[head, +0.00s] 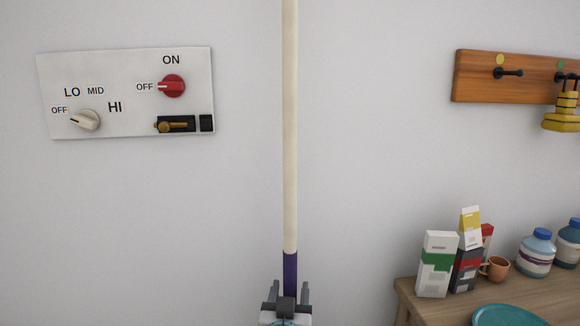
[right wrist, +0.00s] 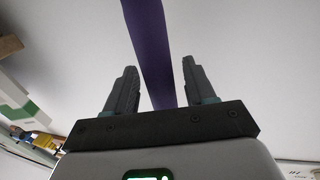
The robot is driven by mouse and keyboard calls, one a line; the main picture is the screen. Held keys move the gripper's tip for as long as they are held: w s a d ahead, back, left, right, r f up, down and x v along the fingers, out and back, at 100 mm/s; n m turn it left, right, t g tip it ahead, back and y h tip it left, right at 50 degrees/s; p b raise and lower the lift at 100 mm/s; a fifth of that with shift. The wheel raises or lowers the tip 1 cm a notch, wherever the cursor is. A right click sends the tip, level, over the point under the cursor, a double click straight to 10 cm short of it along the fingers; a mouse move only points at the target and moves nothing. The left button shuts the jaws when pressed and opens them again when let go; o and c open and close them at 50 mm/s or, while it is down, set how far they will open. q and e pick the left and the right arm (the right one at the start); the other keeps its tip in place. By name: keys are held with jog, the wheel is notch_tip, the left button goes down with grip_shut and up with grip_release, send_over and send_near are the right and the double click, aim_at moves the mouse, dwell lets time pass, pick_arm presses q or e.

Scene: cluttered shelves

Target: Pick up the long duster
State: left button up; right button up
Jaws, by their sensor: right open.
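The long duster (head: 290,130) stands upright in front of the wall, a pale cream pole with a purple section (head: 290,272) low down. Its top and bottom ends are out of view. My right gripper (head: 290,290) is at the bottom centre of the head view, at the purple section. In the right wrist view the purple shaft (right wrist: 148,45) passes between the two open fingers of the gripper (right wrist: 155,80), with a gap to each finger. I cannot tell how deep the shaft sits between them. My left gripper is not in view.
A wall panel (head: 125,70) with knobs and a latch is at the left. A wooden rack (head: 480,85) with hooks holds a yellow item. A wooden table (head: 410,297) at the lower right carries cartons (head: 437,265), a cup (head: 497,268), bottles (head: 537,250) and a teal dish (head: 508,316).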

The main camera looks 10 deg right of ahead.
grip_shut()
jog(key=shift+r, duration=0.1)
